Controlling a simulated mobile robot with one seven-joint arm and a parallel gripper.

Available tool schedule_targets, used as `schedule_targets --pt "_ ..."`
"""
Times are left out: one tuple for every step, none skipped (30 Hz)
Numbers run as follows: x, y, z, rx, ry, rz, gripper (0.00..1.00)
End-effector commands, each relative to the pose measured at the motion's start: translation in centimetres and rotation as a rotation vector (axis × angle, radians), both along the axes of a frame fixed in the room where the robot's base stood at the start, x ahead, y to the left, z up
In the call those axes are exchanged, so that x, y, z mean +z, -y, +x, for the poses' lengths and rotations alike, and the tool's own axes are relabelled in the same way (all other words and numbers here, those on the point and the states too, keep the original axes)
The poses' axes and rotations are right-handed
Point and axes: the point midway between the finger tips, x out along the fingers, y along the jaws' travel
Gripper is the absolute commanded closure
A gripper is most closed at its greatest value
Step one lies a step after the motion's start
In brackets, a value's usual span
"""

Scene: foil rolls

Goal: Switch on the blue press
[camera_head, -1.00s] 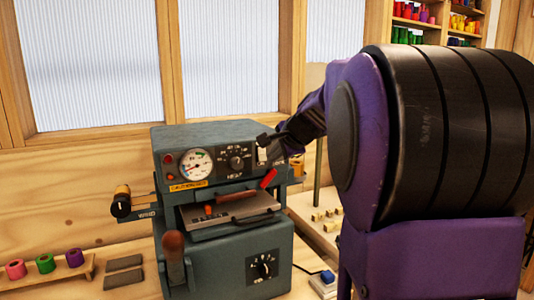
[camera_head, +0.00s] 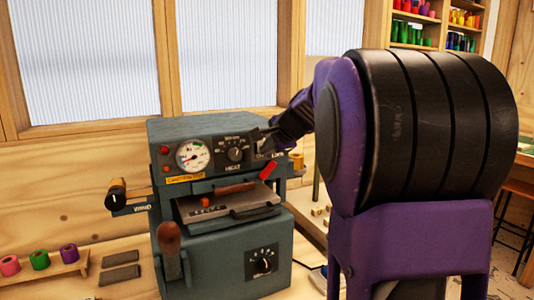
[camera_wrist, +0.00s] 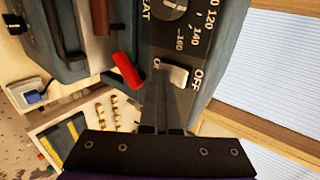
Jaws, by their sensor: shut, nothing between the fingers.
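The blue press (camera_head: 215,270) is a blue-grey machine standing on the wooden bench, with a dial gauge and a heat knob on its front panel. In the wrist view its white rocker switch (camera_wrist: 178,74) sits on the dark panel, between a partly hidden "O…" label and the word OFF. My gripper (camera_wrist: 160,84) is shut and empty. Its fingertips are at the switch's end by the "O…" label and cover part of it; I cannot tell whether they touch. In the head view my gripper (camera_head: 268,134) is at the panel's upper right and mostly hides the switch.
A red lever (camera_wrist: 127,70) sticks out close beside my fingers. A wooden-handled lever (camera_head: 168,238) stands at the press's front left. Shelves are behind at right.

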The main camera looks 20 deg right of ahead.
Motion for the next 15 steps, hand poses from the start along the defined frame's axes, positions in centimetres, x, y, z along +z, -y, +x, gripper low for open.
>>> schedule_targets --pt "-0.5 0.0 0.7 0.0 0.012 0.0 1.0" --pt "0.0 0.0 0.5 0.0 0.01 0.0 1.0" --pt "0.0 0.0 0.5 0.0 0.01 0.0 1.0" --pt "0.0 0.0 0.4 0.0 0.01 0.0 1.0" --pt "0.0 0.0 0.4 0.0 0.009 0.0 1.0" --pt "0.0 0.0 0.4 0.0 0.009 0.0 1.0" --pt "0.0 0.0 0.4 0.0 0.009 0.0 1.0" --pt "0.0 0.0 0.4 0.0 0.009 0.0 1.0" --pt "0.1 0.0 0.4 0.0 0.009 0.0 1.0" --pt "0.2 0.0 0.4 0.0 0.008 0.0 1.0" --pt "0.3 0.0 0.4 0.001 0.008 -0.001 1.0" --pt "0.4 0.0 0.4 0.001 0.008 -0.001 1.0" --pt "0.6 0.0 0.4 0.001 0.008 -0.001 1.0" --pt "0.8 0.0 0.4 0.001 0.009 -0.001 1.0" --pt "1.0 0.0 0.4 0.001 0.009 -0.001 1.0"
